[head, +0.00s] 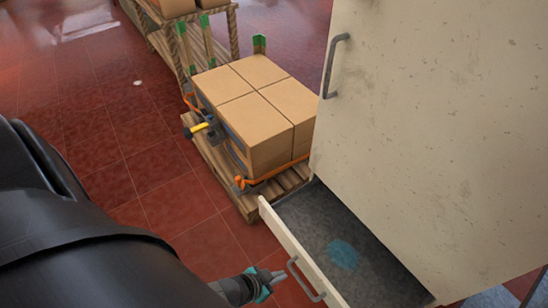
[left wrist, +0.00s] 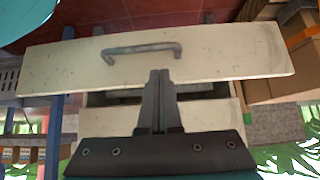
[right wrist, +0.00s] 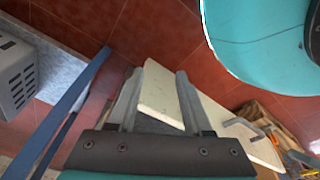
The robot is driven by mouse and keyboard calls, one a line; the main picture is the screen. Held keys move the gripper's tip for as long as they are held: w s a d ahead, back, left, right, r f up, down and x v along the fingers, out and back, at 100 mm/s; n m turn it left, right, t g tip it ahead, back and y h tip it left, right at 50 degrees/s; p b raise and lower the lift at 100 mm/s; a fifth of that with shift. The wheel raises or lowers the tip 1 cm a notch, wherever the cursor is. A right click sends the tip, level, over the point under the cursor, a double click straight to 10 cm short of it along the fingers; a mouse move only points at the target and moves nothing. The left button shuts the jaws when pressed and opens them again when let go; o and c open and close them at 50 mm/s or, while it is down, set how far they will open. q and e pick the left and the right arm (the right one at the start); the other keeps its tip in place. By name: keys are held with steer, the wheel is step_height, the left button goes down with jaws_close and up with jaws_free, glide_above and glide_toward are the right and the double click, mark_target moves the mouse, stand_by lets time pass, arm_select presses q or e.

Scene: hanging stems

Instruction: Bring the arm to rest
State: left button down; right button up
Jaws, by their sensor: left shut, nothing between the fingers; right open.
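My left gripper (head: 266,284) shows at the bottom of the head view, just left of the drawer handle (head: 306,280). In the left wrist view its fingers (left wrist: 160,76) are pressed together with nothing between them. They lie over the picture of the cream drawer front (left wrist: 220,58), below the grey handle (left wrist: 142,50) and apart from it. My right gripper (right wrist: 166,72) is open and empty in the right wrist view; the drawer front (right wrist: 170,100) shows behind and between its fingers. The right gripper is not seen in the head view.
The drawer (head: 330,236) stands pulled out of the tall cream cabinet (head: 430,130), with a teal patch (head: 343,253) on its dark floor. Cardboard boxes (head: 258,100) stand on a wooden pallet (head: 232,186) behind it. Red tiled floor (head: 110,130) is open at the left.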

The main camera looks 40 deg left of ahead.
arm_select(q)
steer(key=shift+s+a+r+p, duration=0.15)
steer(key=shift+s+r+p, duration=0.15)
steer(key=shift+s+r, duration=0.1)
arm_select(e)
steer(key=shift+s+d+f, duration=0.2)
steer(key=shift+s+f, duration=0.1)
steer(key=shift+s, duration=0.15)
steer(key=shift+s+d+f, duration=0.2)
steer(key=shift+s+f, duration=0.05)
steer(key=shift+s, duration=0.15)
